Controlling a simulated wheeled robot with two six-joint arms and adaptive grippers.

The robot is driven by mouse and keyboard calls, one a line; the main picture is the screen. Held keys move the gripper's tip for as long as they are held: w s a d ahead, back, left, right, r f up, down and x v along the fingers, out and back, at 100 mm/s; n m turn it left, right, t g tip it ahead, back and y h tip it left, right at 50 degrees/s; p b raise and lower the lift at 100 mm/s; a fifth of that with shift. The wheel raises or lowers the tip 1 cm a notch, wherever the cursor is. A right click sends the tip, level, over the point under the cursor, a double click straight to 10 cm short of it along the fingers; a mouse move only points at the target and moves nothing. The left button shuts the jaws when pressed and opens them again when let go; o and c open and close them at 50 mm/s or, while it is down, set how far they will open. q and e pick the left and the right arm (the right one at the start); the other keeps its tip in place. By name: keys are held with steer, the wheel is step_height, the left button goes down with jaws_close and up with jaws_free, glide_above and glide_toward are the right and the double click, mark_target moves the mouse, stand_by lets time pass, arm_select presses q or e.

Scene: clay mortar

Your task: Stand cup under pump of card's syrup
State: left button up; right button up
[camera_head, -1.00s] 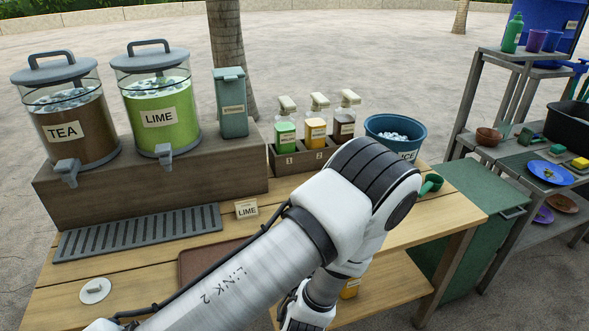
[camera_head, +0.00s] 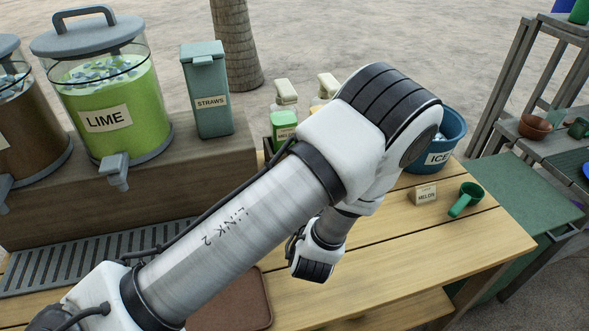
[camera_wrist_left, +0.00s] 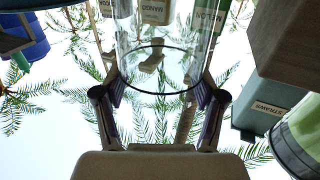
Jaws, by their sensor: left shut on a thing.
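The melon card (camera_head: 425,194) stands on the table beside a green scoop. The green melon syrup bottle (camera_head: 284,127) with a cream pump (camera_head: 286,90) stands in the rack behind my left arm. A second pump (camera_head: 328,86) shows beside it; its bottle is mostly hidden. In the left wrist view my left gripper (camera_wrist_left: 160,103) is shut on a clear cup (camera_wrist_left: 125,52), with one finger on each side. In the head view the left fingers and cup are hidden behind my arm. My right gripper is not in view.
The lime dispenser (camera_head: 115,105) and straws box (camera_head: 207,90) stand on the raised wooden block at left. The ice bucket (camera_head: 445,145) and green scoop (camera_head: 466,199) are at right. A brown tray (camera_head: 240,300) lies partly under my arm. The table's front right is clear.

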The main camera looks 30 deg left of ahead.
arm_select(q)
steer(key=a+f+b, duration=0.1)
steer(key=b, duration=0.2)
steer(key=f+b, duration=0.1)
steer(key=b, duration=0.3)
steer(key=shift+w+a, duration=0.3)
steer(key=shift+a, duration=0.05)
steer(key=w+a+f+b, duration=0.2)
steer(key=w+a+f, duration=0.1)
steer(key=w+a, duration=0.5)
steer(key=a, duration=0.2)
steer(key=shift+a+f, duration=0.15)
steer(key=shift+a, duration=0.25)
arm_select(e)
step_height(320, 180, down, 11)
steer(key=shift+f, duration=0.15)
arm_select(q)
steer(key=shift+s, duration=0.1)
steer(key=shift+f, duration=0.1)
steer(key=o, duration=1.1)
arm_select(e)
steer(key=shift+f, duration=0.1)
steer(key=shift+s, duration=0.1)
